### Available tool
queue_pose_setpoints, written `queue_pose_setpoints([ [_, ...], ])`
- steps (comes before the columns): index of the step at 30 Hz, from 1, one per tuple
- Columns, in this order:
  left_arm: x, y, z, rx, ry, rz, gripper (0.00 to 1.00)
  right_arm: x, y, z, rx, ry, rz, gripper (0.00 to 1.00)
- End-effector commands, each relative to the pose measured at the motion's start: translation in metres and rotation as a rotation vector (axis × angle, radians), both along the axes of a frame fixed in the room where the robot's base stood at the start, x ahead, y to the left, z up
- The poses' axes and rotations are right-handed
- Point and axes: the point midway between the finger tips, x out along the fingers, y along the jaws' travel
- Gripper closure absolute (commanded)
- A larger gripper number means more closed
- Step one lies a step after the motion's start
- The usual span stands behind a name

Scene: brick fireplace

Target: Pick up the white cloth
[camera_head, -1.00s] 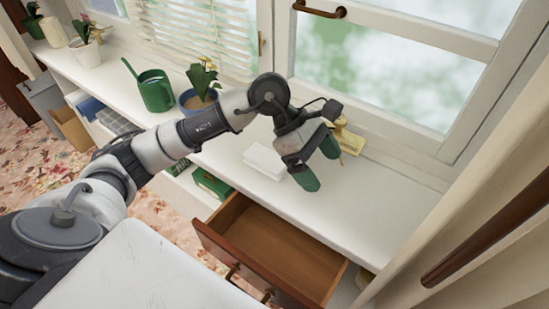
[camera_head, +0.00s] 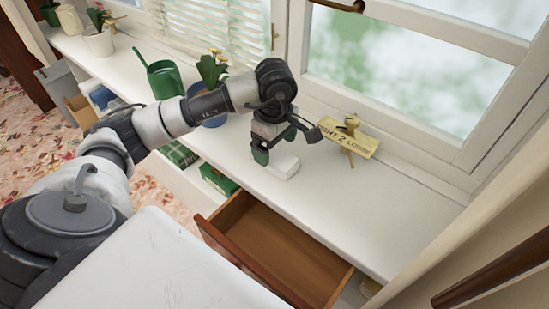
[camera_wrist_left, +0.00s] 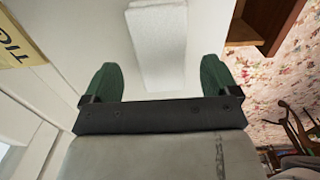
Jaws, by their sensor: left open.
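The white cloth (camera_head: 284,167) is a folded, block-like white piece lying on the white windowsill shelf, behind the open drawer. It also shows in the left wrist view (camera_wrist_left: 158,45), ahead of and between the two fingers. My left gripper (camera_head: 286,152) is open and empty, pointing down just above and behind the cloth. In the left wrist view its green fingertips (camera_wrist_left: 160,75) are spread wider than the cloth. The gripper partly hides the cloth's far end in the head view. My right gripper is not in view.
An open wooden drawer (camera_head: 274,250) sticks out below the shelf in front of the cloth. A wooden figure with a yellow sign (camera_head: 350,142) stands right of the gripper. A blue plant pot (camera_head: 206,110) and green watering can (camera_head: 160,80) stand left. The shelf's right part is clear.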

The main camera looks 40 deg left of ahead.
Motion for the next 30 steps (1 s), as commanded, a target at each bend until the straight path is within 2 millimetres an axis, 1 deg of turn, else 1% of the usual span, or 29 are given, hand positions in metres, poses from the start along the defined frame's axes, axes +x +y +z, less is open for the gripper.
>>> queue_pose_setpoints([
  [1, -0.002, 0.0, -0.009, -0.001, 0.006, 0.0, 0.11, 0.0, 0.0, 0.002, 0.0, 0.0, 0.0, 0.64],
  [3, -0.003, 0.0, -0.02, -0.002, 0.005, 0.001, 0.11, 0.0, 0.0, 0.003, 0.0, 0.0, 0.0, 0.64],
  [6, -0.002, 0.0, -0.031, -0.001, 0.003, 0.001, 0.11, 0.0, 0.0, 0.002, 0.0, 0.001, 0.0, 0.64],
  [9, -0.002, 0.0, -0.036, -0.002, 0.001, 0.0, 0.11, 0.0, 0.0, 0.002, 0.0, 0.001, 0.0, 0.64],
  [15, -0.002, 0.0, -0.037, -0.001, 0.0, 0.0, 0.11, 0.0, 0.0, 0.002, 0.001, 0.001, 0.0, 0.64],
  [17, -0.002, 0.0, -0.037, -0.001, 0.0, 0.0, 0.18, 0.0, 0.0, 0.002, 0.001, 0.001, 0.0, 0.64],
  [24, -0.002, 0.0, -0.036, -0.001, 0.0, 0.0, 0.55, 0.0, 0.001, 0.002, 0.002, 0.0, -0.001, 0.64],
  [26, -0.002, 0.0, -0.036, -0.001, 0.0, 0.0, 0.64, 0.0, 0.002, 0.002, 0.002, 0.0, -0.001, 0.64],
  [30, -0.002, 0.0, -0.036, -0.001, 0.0, 0.001, 0.64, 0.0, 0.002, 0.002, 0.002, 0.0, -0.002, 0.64],
])
